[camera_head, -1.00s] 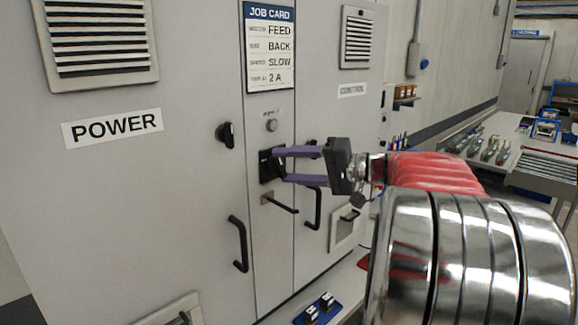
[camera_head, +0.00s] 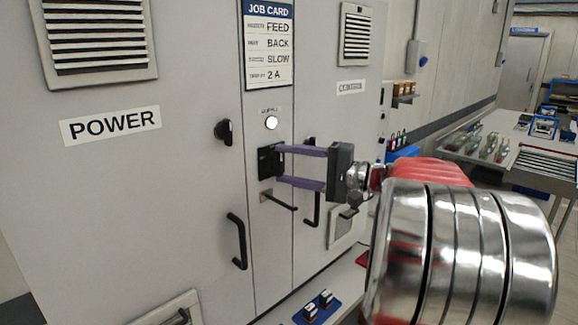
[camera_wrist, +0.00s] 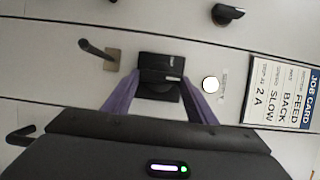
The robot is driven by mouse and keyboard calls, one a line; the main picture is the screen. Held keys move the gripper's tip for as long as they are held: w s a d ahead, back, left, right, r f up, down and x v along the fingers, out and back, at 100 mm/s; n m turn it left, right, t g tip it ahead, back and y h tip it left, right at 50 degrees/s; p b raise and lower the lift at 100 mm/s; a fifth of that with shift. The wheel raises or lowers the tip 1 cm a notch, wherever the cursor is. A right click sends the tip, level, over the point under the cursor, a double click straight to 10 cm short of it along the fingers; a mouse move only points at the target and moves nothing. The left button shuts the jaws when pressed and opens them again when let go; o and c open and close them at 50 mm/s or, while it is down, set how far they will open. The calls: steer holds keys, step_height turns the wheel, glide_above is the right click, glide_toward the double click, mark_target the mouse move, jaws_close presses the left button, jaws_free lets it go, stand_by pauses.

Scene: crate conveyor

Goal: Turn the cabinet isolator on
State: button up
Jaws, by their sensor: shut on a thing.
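The cabinet isolator (camera_head: 266,161) is a black switch on the narrow middle panel of the grey cabinet (camera_head: 190,180). My gripper (camera_head: 283,166) reaches it from the right, its two purple fingers shut on the switch's black handle. In the wrist view the isolator (camera_wrist: 160,66) sits between the fingertips of my gripper (camera_wrist: 160,92); the part of the handle between the fingers is partly hidden. A round lamp (camera_head: 271,123) above the isolator glows white, and the lamp (camera_wrist: 210,85) is bright in the wrist view too.
A rod-like handle (camera_head: 279,200) sticks out just below the isolator. A black knob (camera_head: 224,132) and a door handle (camera_head: 237,241) are on the POWER door at left. A job card (camera_head: 268,45) hangs above. A bench (camera_head: 500,150) stands at right.

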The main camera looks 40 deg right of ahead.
steer(key=o, duration=1.1)
steer(key=shift+d+f, duration=0.1)
steer(key=shift+c, duration=0.2)
steer(key=v, duration=1.4)
steer(key=shift+f, duration=0.1)
